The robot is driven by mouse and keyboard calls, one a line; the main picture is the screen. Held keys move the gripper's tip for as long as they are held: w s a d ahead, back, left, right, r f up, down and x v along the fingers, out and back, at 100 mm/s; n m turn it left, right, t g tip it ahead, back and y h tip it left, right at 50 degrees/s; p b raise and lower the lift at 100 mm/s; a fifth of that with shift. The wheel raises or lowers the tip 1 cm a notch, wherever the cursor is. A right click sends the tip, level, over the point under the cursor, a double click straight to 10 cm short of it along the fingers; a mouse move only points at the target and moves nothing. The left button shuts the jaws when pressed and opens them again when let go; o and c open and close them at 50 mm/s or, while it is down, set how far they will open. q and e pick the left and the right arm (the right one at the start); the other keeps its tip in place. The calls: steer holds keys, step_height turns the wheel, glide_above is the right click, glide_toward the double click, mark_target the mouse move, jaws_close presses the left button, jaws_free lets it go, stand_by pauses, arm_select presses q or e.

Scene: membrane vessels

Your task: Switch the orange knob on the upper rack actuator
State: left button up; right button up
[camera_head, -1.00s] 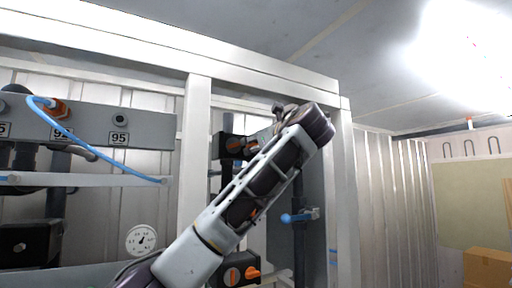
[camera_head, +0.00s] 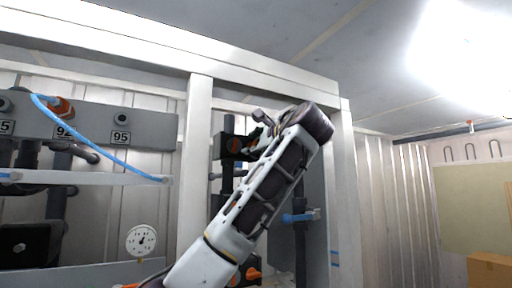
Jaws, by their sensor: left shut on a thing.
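The upper rack actuator (camera_head: 228,140) is a black box on a dark vertical pipe inside the white rack frame, left of my left forearm. My left arm rises from the bottom centre and bends at the top right, with the hand turned back towards the actuator. My left gripper (camera_head: 256,134) is at the knob, shut on it, its fingertips mostly hidden by the wrist and forearm. My right gripper is out of view.
A lower actuator with an orange knob (camera_head: 252,275) sits behind my arm. White frame posts (camera_head: 195,150) flank the opening. A blue hose (camera_head: 100,145) and gauge (camera_head: 141,241) are at left.

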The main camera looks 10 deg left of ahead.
arm_select(q)
steer(key=shift+n, duration=1.2)
steer(key=shift+f, duration=0.1)
steer(key=o, duration=1)
steer(key=v, duration=1.2)
